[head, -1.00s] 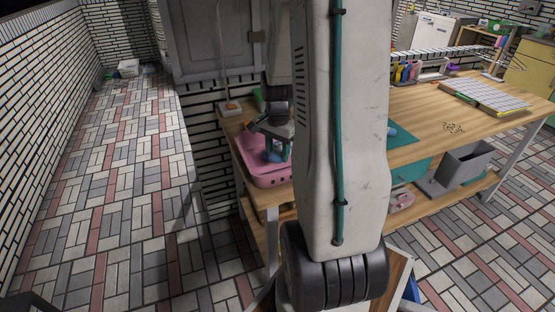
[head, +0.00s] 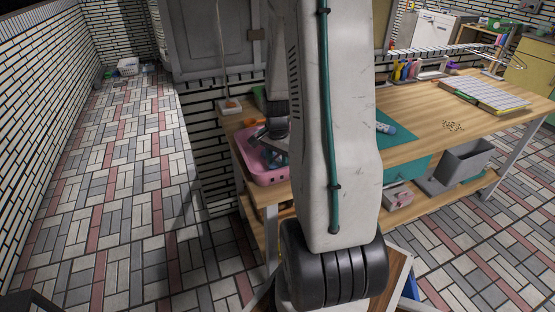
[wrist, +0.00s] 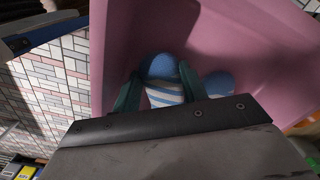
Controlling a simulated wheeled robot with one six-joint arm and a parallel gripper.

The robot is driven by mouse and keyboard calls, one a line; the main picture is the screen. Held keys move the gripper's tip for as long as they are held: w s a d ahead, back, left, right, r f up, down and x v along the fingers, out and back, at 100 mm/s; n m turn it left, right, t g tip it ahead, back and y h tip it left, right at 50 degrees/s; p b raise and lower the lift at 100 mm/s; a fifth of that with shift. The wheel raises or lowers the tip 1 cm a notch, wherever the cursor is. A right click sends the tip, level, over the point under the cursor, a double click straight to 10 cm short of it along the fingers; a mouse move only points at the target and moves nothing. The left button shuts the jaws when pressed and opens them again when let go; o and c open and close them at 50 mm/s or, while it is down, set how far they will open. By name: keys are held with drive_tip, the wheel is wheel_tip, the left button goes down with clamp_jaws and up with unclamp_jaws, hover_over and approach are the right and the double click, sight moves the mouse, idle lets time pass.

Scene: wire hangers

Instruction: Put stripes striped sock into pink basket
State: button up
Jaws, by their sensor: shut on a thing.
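The pink basket (head: 268,176) stands at the left end of the wooden table in the head view. Its inside and walls (wrist: 240,45) fill much of the wrist view. My gripper (wrist: 160,84) is down inside the basket, with its green fingers shut on the striped sock (wrist: 165,95). The sock has pale and blue stripes, with a plain blue end between the fingertips. Another rounded blue part (wrist: 219,83) shows just right of the fingers; I cannot tell whether it is the same sock. In the head view my arm partly hides the basket and the gripper.
The wooden table (head: 440,115) extends right, with a teal mat (head: 385,142) behind my arm and a white grid board (head: 490,94). A grey bin (head: 468,160) stands on the lower shelf. A small white tray (head: 232,106) sits behind the basket.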

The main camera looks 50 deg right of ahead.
drive_tip(key=o, duration=0.9)
drive_tip(key=shift+o, duration=0.2)
wheel_tip(320, 180, up, 13)
drive_tip(key=s+a+r+n, duration=0.1)
drive_tip(key=a+r+n, duration=0.3)
drive_tip(key=a, duration=0.4)
drive_tip(key=a+r+n, duration=0.3)
drive_tip(key=a+r, duration=0.1)
drive_tip(key=a, duration=0.3)
drive_tip(key=s+a+r+n+t, duration=0.1)
drive_tip(key=s+a+r+n, duration=0.3)
drive_tip(key=s+a+n, duration=0.7)
drive_tip(key=a, duration=0.3)
drive_tip(key=shift+s, duration=0.35)
